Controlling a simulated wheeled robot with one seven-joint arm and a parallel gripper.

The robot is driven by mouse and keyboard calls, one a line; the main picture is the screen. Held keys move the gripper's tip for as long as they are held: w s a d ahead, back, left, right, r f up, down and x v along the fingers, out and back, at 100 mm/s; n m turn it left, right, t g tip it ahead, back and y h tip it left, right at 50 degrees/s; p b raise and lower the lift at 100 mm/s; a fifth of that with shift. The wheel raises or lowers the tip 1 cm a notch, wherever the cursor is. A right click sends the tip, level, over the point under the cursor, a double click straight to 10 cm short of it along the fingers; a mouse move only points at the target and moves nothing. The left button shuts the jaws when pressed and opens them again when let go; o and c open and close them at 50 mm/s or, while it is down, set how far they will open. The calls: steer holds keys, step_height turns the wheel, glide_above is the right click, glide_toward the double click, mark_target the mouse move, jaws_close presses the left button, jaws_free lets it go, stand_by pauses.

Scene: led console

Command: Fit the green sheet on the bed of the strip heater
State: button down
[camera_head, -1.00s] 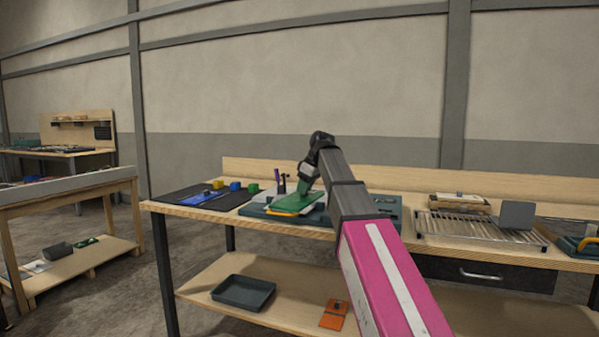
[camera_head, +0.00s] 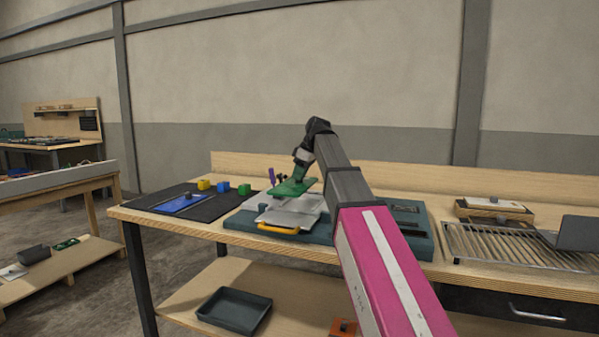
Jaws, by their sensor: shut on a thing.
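The green sheet (camera_head: 294,187) is held by its far side in my gripper (camera_head: 301,176), which looks shut on it; the fingertips are small and partly hidden. The sheet hangs over the back part of a light grey plate-like device (camera_head: 292,212) with a yellow handle (camera_head: 278,229) at its front edge. This device, which may be the strip heater, sits on a dark teal board (camera_head: 240,222) on the bench. I cannot tell whether the sheet touches it. My arm hides part of the board.
A black mat (camera_head: 153,204) with a blue plate (camera_head: 181,203) and yellow, blue and green blocks (camera_head: 223,187) lies left. A slatted metal rack (camera_head: 520,243) and a dark grey panel (camera_head: 577,233) are right. A dark tray (camera_head: 233,310) sits on the lower shelf.

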steer(key=shift+f, duration=3.25)
steer(key=shift+f, duration=1.1)
steer(key=c, duration=0.8)
jaws_free()
steer(key=shift+c, duration=0.2)
steer(key=v, duration=1)
steer(key=shift+s+d+r, duration=0.1)
steer(key=shift+d+r, duration=0.1)
steer(key=shift+r, duration=0.15)
